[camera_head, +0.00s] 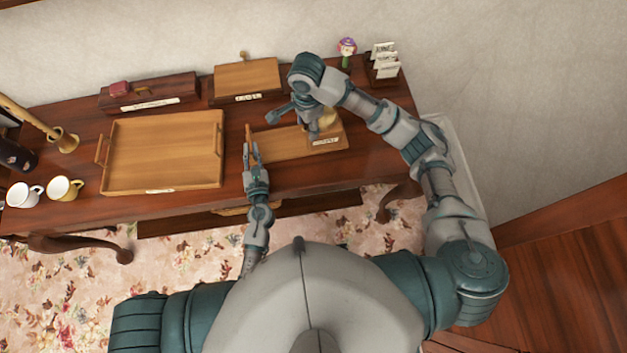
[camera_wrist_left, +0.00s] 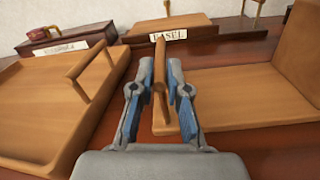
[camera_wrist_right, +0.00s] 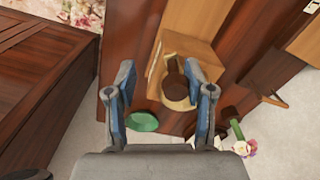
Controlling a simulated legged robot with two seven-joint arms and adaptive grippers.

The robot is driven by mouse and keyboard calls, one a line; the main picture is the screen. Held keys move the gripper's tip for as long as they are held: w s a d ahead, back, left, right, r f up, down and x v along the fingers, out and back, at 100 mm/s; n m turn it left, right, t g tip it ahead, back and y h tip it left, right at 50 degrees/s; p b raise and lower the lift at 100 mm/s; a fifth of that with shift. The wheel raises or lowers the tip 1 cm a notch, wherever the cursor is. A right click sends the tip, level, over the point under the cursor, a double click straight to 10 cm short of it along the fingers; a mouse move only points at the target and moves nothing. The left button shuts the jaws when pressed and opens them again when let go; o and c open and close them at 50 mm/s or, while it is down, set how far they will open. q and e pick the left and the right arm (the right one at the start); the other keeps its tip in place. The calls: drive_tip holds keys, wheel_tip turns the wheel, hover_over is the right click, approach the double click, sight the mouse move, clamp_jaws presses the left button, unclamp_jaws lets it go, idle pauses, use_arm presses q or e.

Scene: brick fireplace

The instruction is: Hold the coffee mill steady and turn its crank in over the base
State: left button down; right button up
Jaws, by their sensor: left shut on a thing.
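The coffee mill seems to be the labelled wooden block (camera_head: 325,141) at the right of the table. In the right wrist view its wooden box (camera_wrist_right: 200,20) carries a cream round part with a dark centre (camera_wrist_right: 180,88). My right gripper (camera_head: 308,122) is above it, fingers apart on either side of the round part; contact cannot be told. A flat wooden board (camera_head: 285,145) lies left of the block; whether they are joined is unclear. My left gripper (camera_head: 252,155) is shut on an upright wooden handle (camera_wrist_left: 160,65) at the board's left end.
A wooden tray with handles (camera_head: 165,150) lies close left of my left gripper. A box marked EASEL (camera_head: 247,78) and a dark box (camera_head: 150,92) stand behind. Two cups (camera_head: 62,188) are far left. A flower figure (camera_head: 347,48) and card holder (camera_head: 383,62) stand back right.

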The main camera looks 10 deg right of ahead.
drive_tip(key=w+d+n, duration=0.4)
drive_tip(key=d+n, duration=0.8)
drive_tip(key=n, duration=0.9)
wheel_tip(320, 180, up, 12)
drive_tip(key=n, duration=0.1)
drive_tip(key=a+f+y, duration=0.2)
drive_tip(key=a+f, duration=0.4)
drive_tip(key=f, duration=0.2)
drive_tip(key=s+f+m+h, duration=0.1)
drive_tip(key=s+f+m, duration=0.2)
drive_tip(key=s+f, duration=0.2)
drive_tip(key=s+f+m+g, duration=0.1)
drive_tip(key=s+f+m, duration=0.2)
drive_tip(key=s+f, duration=0.3)
drive_tip(key=s+f+m+g+h, duration=0.1)
drive_tip(key=s+f+m, duration=0.2)
drive_tip(key=s+f, duration=0.2)
drive_tip(key=shift+s+a+f+h, duration=0.1)
drive_tip(key=shift+a+f+h, duration=0.1)
drive_tip(key=shift+f, duration=0.35)
drive_tip(key=shift+s+a+f+h, duration=0.1)
drive_tip(key=shift+a+f, duration=0.05)
drive_tip(key=shift+f, duration=0.4)
drive_tip(key=s+a+f+g+y, duration=0.2)
drive_tip(key=s+a+f, duration=0.4)
drive_tip(key=f, duration=0.3)
drive_tip(key=shift+s+a, duration=0.25)
drive_tip(key=shift+a, duration=0.3)
